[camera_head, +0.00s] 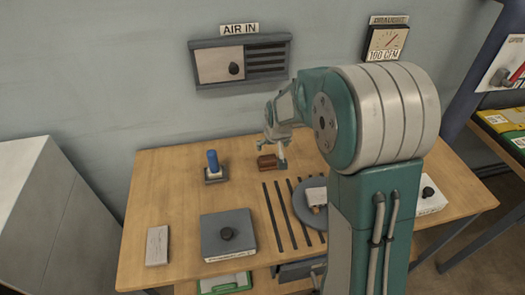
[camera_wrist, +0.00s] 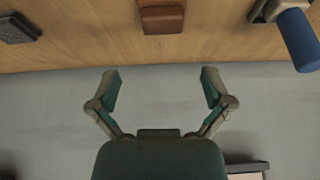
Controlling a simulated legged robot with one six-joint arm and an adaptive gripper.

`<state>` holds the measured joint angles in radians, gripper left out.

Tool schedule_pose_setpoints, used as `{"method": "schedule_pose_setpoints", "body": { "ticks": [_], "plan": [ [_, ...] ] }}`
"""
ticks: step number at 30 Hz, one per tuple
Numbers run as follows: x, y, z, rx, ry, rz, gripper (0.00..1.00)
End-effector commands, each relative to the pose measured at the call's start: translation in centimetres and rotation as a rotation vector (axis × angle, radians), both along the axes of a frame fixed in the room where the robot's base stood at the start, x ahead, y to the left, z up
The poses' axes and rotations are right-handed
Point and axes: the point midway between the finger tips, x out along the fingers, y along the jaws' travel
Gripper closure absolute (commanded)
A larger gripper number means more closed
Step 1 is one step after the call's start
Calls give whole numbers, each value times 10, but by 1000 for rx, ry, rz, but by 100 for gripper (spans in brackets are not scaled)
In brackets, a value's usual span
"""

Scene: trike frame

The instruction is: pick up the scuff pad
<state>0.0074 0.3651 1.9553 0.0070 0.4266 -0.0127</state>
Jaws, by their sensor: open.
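A small reddish-brown block (camera_head: 267,162) lies on the wooden bench near the wall; it may be the scuff pad, but no label shows. In the wrist view the brown block (camera_wrist: 162,18) is at the top middle, beyond my fingertips. A dark grey ridged block (camera_wrist: 18,28) lies at the top left there; I cannot tell whether that is the pad instead. My gripper (camera_head: 271,156) is open and appears close to the brown block in the head view. Its two fingers (camera_wrist: 160,88) are spread and empty in the wrist view, with the grey wall behind them.
A blue-handled tool (camera_head: 212,162) stands left of the brown block and also shows in the wrist view (camera_wrist: 300,40). A grey box with a knob (camera_head: 228,236), a pale block (camera_head: 157,245) and a round grey plate (camera_head: 301,208) are on the bench (camera_head: 185,185). The wall is close behind.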

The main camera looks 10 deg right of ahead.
Motion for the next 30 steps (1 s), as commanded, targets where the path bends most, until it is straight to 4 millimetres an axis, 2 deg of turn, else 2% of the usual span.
{"method": "schedule_pose_setpoints", "body": {
  "ticks": [4,12,17,24,30],
  "plan": [
    [5,0,-11,0,3,1,0],
    [21,0,-49,0,3,0,0],
    [25,1,-60,0,3,1,0],
    [39,3,-93,0,3,0,0],
    [43,3,-103,0,1,0,0]
  ]
}}
